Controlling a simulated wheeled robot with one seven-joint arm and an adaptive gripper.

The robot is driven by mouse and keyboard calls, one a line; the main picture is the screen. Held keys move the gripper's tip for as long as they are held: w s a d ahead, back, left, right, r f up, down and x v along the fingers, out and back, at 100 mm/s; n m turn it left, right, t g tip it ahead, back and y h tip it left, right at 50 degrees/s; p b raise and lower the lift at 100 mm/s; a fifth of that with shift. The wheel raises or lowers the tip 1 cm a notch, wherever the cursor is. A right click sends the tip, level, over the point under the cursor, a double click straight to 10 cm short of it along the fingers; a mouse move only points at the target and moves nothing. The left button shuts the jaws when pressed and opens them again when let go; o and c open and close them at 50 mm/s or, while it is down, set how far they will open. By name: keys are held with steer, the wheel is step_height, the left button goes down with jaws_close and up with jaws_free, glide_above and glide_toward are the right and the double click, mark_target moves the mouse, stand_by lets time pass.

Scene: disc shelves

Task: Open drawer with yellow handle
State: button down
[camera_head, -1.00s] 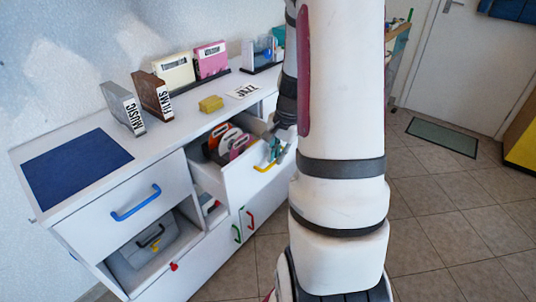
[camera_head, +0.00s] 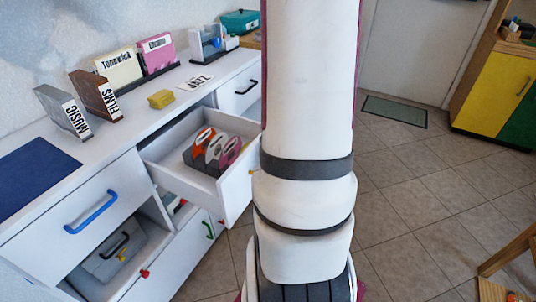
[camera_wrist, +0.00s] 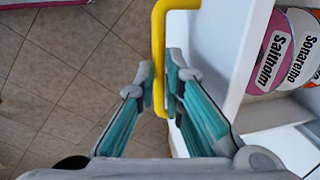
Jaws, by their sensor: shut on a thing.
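The drawer (camera_head: 230,196) stands well out from the white cabinet, with discs (camera_head: 213,148) in a dark holder inside it. In the wrist view the yellow handle (camera_wrist: 159,48) runs up from between my fingers, along the drawer's front panel (camera_wrist: 243,60). My gripper (camera_wrist: 160,88), with teal finger pads, is shut on the handle's lower part. In the head view my arm hides the gripper and most of the handle.
A blue-handled drawer (camera_head: 90,210) is shut at the left, above an open compartment with a grey case (camera_head: 108,262). Boxes, a yellow block (camera_head: 161,99) and a JAZZ card (camera_head: 196,82) stand or lie on top. Tiled floor is free at the right.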

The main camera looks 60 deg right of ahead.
steer(key=c, duration=1.7)
jaws_free()
steer(key=r, duration=0.4)
steer(key=s+r, duration=0.1)
steer(key=r, duration=0.2)
steer(key=s+r, duration=0.1)
steer(key=r, duration=0.3)
steer(key=shift+s+r, duration=0.1)
steer(key=shift+r, duration=0.25)
